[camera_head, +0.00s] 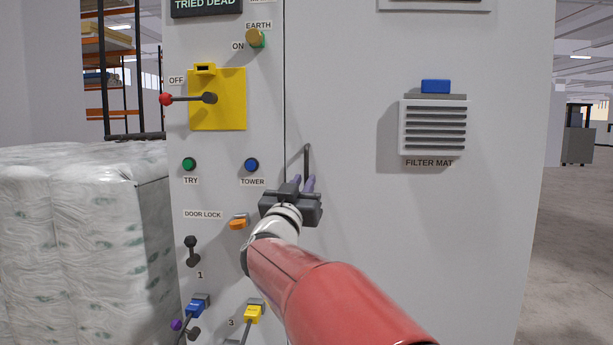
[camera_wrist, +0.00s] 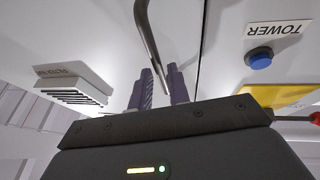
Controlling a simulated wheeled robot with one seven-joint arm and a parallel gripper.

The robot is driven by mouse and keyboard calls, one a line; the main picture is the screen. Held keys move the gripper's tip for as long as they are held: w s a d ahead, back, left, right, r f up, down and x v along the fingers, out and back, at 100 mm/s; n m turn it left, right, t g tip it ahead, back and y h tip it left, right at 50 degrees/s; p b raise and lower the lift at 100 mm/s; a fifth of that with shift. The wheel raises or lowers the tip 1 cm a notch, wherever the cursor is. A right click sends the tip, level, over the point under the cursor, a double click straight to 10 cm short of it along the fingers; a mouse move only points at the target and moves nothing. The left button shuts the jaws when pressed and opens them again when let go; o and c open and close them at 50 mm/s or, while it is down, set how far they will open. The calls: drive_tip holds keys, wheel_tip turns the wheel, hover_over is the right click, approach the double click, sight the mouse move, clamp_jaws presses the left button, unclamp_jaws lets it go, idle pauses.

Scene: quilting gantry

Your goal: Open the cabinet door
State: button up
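The cabinet door (camera_head: 360,220) is the wide light grey panel right of a dark vertical seam, and it looks closed. Its handle (camera_head: 307,158) is a thin dark upright bar with a bent top, near the door's left edge. In the wrist view the handle (camera_wrist: 147,35) runs down toward the gap between my fingers. My gripper (camera_head: 303,184) is at the handle's lower end, its two purple fingers pointing at the door. In the wrist view the fingers (camera_wrist: 161,84) stand slightly apart with the bar between them. Whether they press on it cannot be told.
Left of the seam is a control panel with a yellow switch plate (camera_head: 232,115), a red-knobbed lever (camera_head: 167,99), a blue TOWER button (camera_head: 251,164) and an orange door-lock switch (camera_head: 238,222). A filter vent (camera_head: 433,128) sticks out of the door. Wrapped bales (camera_head: 85,235) stand left; floor is clear right.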

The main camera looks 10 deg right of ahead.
drive_tip(key=shift+x, duration=1.4)
clamp_jaws()
